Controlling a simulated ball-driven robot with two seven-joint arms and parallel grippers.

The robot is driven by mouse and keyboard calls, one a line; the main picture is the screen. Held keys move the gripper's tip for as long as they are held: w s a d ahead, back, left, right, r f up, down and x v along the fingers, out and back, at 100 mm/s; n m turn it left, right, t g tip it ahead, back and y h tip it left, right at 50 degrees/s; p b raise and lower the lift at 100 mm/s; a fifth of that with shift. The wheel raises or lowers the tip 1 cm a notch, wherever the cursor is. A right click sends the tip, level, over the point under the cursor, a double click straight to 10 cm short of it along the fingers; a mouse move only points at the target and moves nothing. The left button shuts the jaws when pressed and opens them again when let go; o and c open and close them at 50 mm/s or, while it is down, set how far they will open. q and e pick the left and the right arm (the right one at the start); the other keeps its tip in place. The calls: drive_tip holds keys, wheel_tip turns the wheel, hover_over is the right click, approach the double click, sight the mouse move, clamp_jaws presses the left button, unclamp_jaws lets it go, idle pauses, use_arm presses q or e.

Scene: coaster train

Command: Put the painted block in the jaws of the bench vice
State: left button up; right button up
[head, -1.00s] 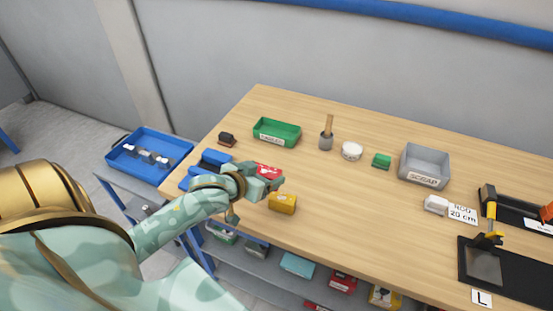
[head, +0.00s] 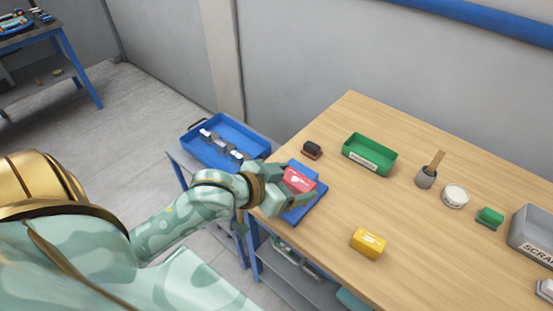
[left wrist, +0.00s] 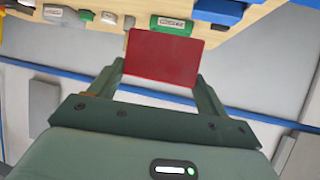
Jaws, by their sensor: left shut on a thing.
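My left gripper (head: 290,193) is shut on a red painted block (head: 299,180) with white marks on it. In the left wrist view the red block (left wrist: 162,60) sits between the two fingers. The blue bench vice (head: 304,208) stands at the left edge of the wooden table. The block and gripper are over the vice in the head view and hide much of it, including most of its jaws. I cannot tell whether the block is between the jaws or above them. My right gripper is not in view.
A yellow block (head: 368,243) lies to the right of the vice. A dark brush-like block (head: 312,150) and a green tray (head: 370,155) stand behind. A blue tray (head: 226,143) is beyond the table's left edge. The table's middle is mostly clear.

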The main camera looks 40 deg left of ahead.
sight(291, 171)
use_arm(q)
drive_tip(key=w+a+f, duration=0.1)
drive_tip(key=w+a+b, duration=0.1)
drive_tip(key=w, duration=0.1)
drive_tip(key=w+a+f, duration=0.1)
drive_tip(key=shift+w+f, duration=0.15)
drive_tip(key=shift+f, duration=0.15)
drive_tip(key=w+a+f+b, duration=0.2)
drive_tip(key=f, duration=0.1)
drive_tip(key=w+a+f, duration=0.1)
drive_tip(key=w+f, duration=0.1)
drive_tip(key=shift+a+b, duration=0.1)
drive_tip(key=shift+b, duration=0.3)
drive_tip(key=shift+w+f, duration=0.2)
drive_tip(key=shift+f, duration=0.05)
drive_tip(key=f, duration=0.1)
drive_tip(key=f+b, duration=0.2)
drive_tip(key=f, duration=0.1)
drive_tip(key=shift+w+a, duration=0.3)
drive_tip(key=shift+r, duration=0.15)
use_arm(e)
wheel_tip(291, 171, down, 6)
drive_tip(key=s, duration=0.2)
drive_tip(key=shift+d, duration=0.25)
use_arm(q)
drive_tip(key=o, duration=1.2)
drive_tip(key=shift+s, duration=0.1)
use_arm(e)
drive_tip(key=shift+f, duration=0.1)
